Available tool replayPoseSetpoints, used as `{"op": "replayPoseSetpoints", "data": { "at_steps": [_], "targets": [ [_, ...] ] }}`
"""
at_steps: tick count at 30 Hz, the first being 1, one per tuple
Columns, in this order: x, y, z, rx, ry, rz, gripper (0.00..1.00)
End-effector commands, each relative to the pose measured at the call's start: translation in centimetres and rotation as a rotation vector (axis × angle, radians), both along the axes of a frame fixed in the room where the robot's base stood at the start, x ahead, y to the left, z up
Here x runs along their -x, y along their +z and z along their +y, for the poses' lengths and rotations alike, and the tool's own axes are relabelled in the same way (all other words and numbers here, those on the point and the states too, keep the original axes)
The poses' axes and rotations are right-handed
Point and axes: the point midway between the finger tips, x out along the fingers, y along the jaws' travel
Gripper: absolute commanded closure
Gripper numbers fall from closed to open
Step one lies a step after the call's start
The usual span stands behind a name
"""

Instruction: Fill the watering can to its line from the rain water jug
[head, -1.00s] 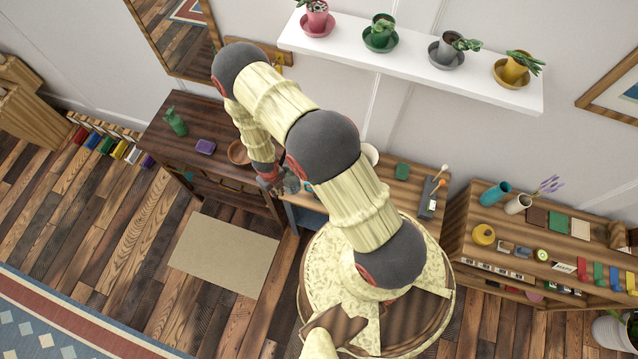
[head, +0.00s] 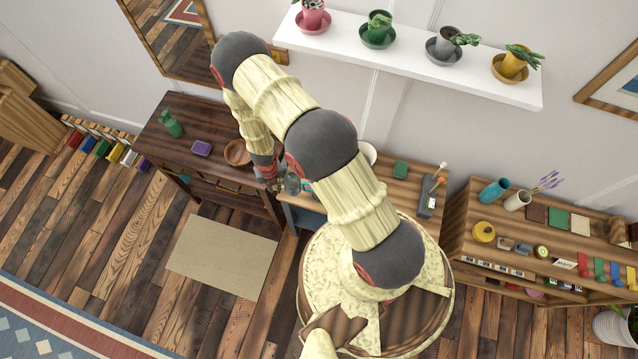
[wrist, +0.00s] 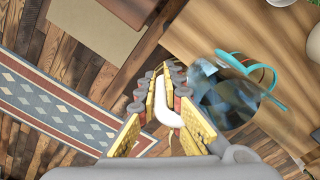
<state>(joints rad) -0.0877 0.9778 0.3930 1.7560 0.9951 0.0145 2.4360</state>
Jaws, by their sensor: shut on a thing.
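My gripper (wrist: 160,105) is shut on a white handle (wrist: 167,112), seen between its yellow finger pads in the wrist view. The handle appears to belong to the translucent jug (wrist: 222,100) just right of the fingers. A teal curved handle, seemingly the watering can's (wrist: 270,84), shows beyond the jug over the wooden table. The jug overlaps most of the can, so the fill line and water levels cannot be made out. In the head view my gripper (head: 268,181) and the jug (head: 292,185) are at the table's left end, and my arm hides part of this area.
A dark desk (head: 205,115) on the left bears a green spray bottle (head: 171,124), a purple block (head: 201,148) and a wooden bowl (head: 237,152). A green block (head: 400,169) and a grey tool holder (head: 428,200) stand on the table's right part. A wall shelf (head: 410,62) holds potted plants.

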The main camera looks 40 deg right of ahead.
Motion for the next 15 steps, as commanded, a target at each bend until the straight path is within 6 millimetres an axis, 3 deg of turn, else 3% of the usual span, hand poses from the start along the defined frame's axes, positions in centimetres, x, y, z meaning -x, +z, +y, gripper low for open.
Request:
{"op": "replayPoseSetpoints", "data": {
  "at_steps": [2,15],
  "targets": [
    [-0.21,-0.78,-0.17,-0.019,-0.004,-0.013,1.0],
    [0.33,-1.09,-1.01,-0.177,-0.011,-0.082,1.0]
  ]
}}
